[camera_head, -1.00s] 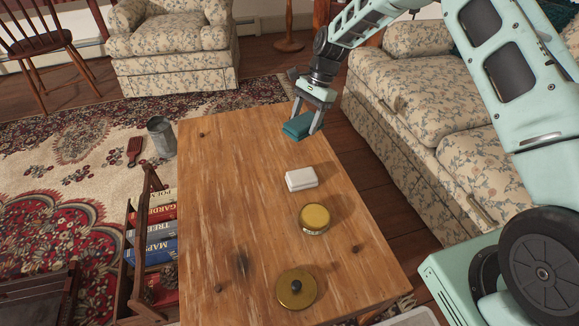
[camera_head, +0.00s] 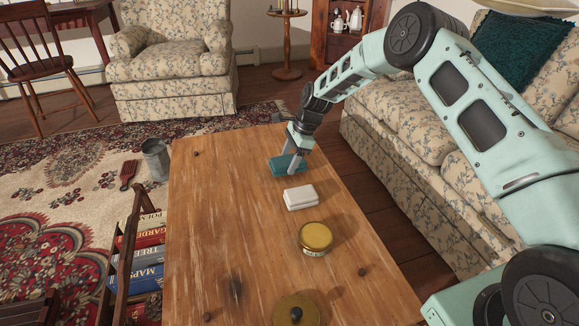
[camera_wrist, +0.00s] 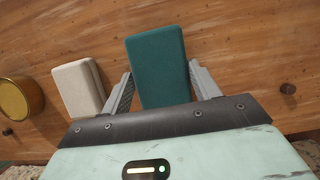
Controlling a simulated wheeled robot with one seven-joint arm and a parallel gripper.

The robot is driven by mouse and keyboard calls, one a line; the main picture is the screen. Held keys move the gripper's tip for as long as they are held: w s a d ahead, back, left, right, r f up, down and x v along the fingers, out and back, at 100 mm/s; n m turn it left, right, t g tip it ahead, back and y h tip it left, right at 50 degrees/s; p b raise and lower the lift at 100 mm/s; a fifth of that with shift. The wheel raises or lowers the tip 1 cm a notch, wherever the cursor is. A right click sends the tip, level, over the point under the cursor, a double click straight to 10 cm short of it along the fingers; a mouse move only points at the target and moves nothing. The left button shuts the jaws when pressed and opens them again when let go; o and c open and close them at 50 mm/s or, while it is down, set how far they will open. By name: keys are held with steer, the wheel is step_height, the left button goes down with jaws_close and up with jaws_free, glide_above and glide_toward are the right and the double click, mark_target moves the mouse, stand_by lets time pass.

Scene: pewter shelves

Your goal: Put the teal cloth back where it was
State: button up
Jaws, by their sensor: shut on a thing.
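The teal cloth (camera_head: 287,166), a folded block, is at the far part of the wooden table (camera_head: 215,230), on the table or just above it; I cannot tell which. My gripper (camera_head: 293,163) is shut on it from above, with one finger on each side. In the wrist view the teal cloth (camera_wrist: 158,65) sits between the two fingers of my gripper (camera_wrist: 160,88). A white folded cloth (camera_head: 300,197) lies on the table just nearer than the teal one.
A yellow-lidded tin (camera_head: 315,238) and a round brass lid (camera_head: 297,310) with a dark knob stand nearer on the table. A book rack (camera_head: 130,250) and a metal bucket (camera_head: 157,160) are left of the table. A floral sofa (camera_head: 400,130) is on the right. The table's left half is clear.

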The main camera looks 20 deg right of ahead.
steer(key=shift+f, duration=0.7)
steer(key=shift+f, duration=0.1)
steer(key=o, duration=0.9)
steer(key=shift+o, duration=0.2)
